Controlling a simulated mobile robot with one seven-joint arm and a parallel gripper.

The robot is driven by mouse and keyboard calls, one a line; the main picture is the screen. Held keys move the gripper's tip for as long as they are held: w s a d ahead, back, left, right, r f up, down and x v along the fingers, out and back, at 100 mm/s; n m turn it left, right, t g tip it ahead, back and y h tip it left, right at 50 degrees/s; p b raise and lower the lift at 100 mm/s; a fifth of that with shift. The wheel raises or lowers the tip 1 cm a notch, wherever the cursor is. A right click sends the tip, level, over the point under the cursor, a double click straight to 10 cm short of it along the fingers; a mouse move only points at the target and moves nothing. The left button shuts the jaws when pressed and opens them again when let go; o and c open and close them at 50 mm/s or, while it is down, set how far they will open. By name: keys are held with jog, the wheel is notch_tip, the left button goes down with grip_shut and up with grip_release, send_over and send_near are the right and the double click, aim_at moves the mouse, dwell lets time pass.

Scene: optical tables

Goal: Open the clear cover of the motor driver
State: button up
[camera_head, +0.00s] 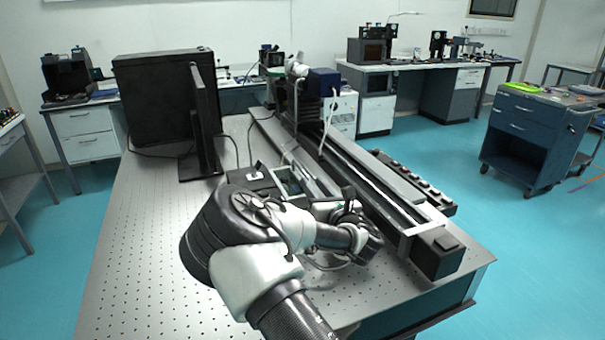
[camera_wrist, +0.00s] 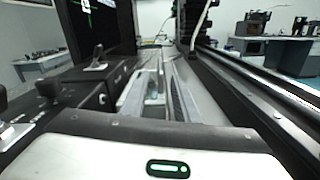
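The motor driver (camera_head: 289,182) looks like a dark open-topped or glass-topped box on the optical table, just beyond my wrist. In the wrist view a pale, glassy framed shape (camera_wrist: 155,104) lies ahead; it may be the driver's clear cover, but I cannot tell whether it is closed or raised. My gripper (camera_head: 345,208) is low over the table, close to the near side of the driver. Its fingers are mostly hidden by the wrist and do not show clearly in either view, so its opening and any contact are unclear.
A long linear rail (camera_head: 375,180) runs along the right, ending in a black motor block (camera_head: 437,254). A black control box with knobs (camera_wrist: 50,118) stands left of the driver. A monitor (camera_head: 170,98) stands at the back left. The perforated table (camera_head: 135,250) is bare at the front left.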

aim_at(306, 176)
jog(key=x, duration=0.9)
grip_shut()
